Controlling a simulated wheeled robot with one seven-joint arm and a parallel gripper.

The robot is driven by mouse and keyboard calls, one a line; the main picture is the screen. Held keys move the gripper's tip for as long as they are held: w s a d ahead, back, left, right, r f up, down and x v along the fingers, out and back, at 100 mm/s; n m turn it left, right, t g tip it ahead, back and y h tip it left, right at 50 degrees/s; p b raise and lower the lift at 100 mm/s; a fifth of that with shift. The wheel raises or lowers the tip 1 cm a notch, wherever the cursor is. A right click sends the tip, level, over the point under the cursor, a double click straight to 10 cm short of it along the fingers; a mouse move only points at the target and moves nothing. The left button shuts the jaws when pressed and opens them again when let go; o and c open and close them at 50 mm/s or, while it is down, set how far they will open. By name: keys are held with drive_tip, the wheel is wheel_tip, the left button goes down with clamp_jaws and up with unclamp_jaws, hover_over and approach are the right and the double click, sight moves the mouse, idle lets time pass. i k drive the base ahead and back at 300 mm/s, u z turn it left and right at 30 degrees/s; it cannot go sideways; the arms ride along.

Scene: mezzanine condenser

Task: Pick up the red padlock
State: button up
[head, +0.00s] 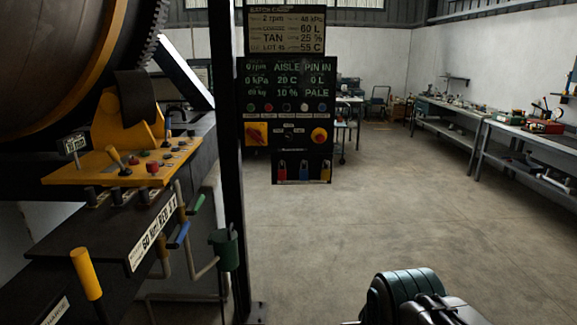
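The red padlock (282,172) is small in the head view. It hangs at the left of a row of three at the bottom of the black control panel (262,178). A blue padlock (304,171) is in the middle of the row and a yellow padlock (326,172) at the right. The panel stands across the floor, well beyond my arm. Part of my arm shows at the bottom edge, right of centre. My gripper's fingers cannot be made out.
A dark post (228,120) rises just left of the panel. A yellow lever console (120,172) and a large drum (50,60) fill the left side. Workbenches (530,145) line the right wall. The concrete floor (400,220) in the middle is clear.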

sight(281, 172)
drive_tip(key=z, duration=0.2)
drive_tip(key=i, duration=2.05)
drive_tip(key=z, duration=0.2)
